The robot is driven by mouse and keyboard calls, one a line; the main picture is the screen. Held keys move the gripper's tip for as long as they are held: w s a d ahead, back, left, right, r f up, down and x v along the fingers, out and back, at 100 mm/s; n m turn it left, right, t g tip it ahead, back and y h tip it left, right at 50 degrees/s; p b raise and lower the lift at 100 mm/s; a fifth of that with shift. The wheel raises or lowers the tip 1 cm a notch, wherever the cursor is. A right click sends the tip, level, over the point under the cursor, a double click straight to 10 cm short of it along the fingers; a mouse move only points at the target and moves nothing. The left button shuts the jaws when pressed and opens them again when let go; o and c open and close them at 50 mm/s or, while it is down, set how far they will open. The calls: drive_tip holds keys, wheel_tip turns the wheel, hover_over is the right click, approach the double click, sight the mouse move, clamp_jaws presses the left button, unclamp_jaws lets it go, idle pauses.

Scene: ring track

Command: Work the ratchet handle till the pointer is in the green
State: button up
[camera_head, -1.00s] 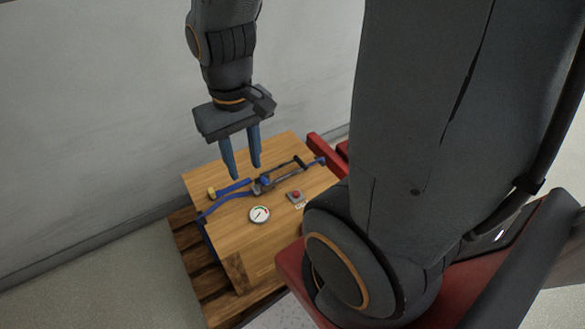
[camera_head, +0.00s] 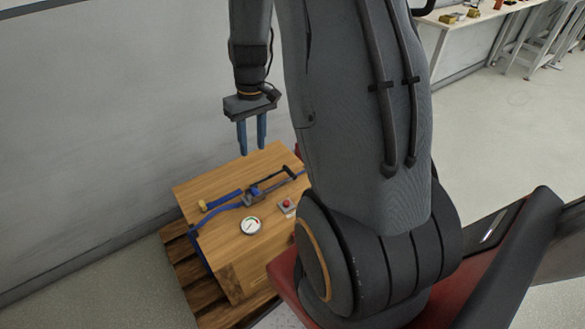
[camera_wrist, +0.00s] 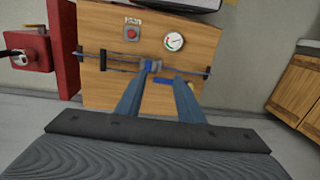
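The ratchet (camera_head: 250,196) sits with its blue strap on top of a wooden crate (camera_head: 212,249). Its handle ends in a black crossbar grip (camera_head: 289,172), which also shows left of my fingers in the wrist view (camera_wrist: 103,60). The round white gauge (camera_head: 251,226) lies on the crate top and shows in the wrist view (camera_wrist: 174,41). It has green and red marks; its pointer is too small to read surely. My gripper (camera_head: 252,152) hangs above the crate, fingers pointing down, apart and empty. In the wrist view the ratchet body shows beyond the fingertips (camera_wrist: 158,82).
A red button (camera_head: 287,204) is on the crate top near the gauge. A small yellow piece (camera_head: 202,206) lies by the strap. The crate stands on a wooden pallet (camera_head: 185,270) near a grey wall (camera_head: 90,110). A white workbench (camera_head: 475,15) stands far at right.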

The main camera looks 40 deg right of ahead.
drive_tip(key=w+d+f, duration=0.2)
drive_tip(key=d+f, duration=0.4)
drive_tip(key=d, duration=0.2)
drive_tip(key=y+p, duration=0.1)
drive_tip(key=p, duration=0.1)
approach(292, 172)
drive_tip(key=shift+m+t, duration=0.3)
drive_tip(key=shift+s+a+f+p, duration=0.15)
drive_tip(key=shift+a+f, duration=0.1)
drive_tip(key=shift+f, duration=1.05)
drive_tip(key=shift+w+a+f+p, duration=0.1)
drive_tip(key=shift+a+f, duration=0.2)
drive_tip(key=shift+f, duration=1.05)
drive_tip(key=shift+s+a+f+p, duration=0.15)
drive_tip(key=shift+a+f, duration=0.1)
drive_tip(key=shift+f, duration=1.05)
drive_tip(key=shift+w, duration=0.1)
drive_tip(key=shift+c, duration=0.4)
clamp_jaws()
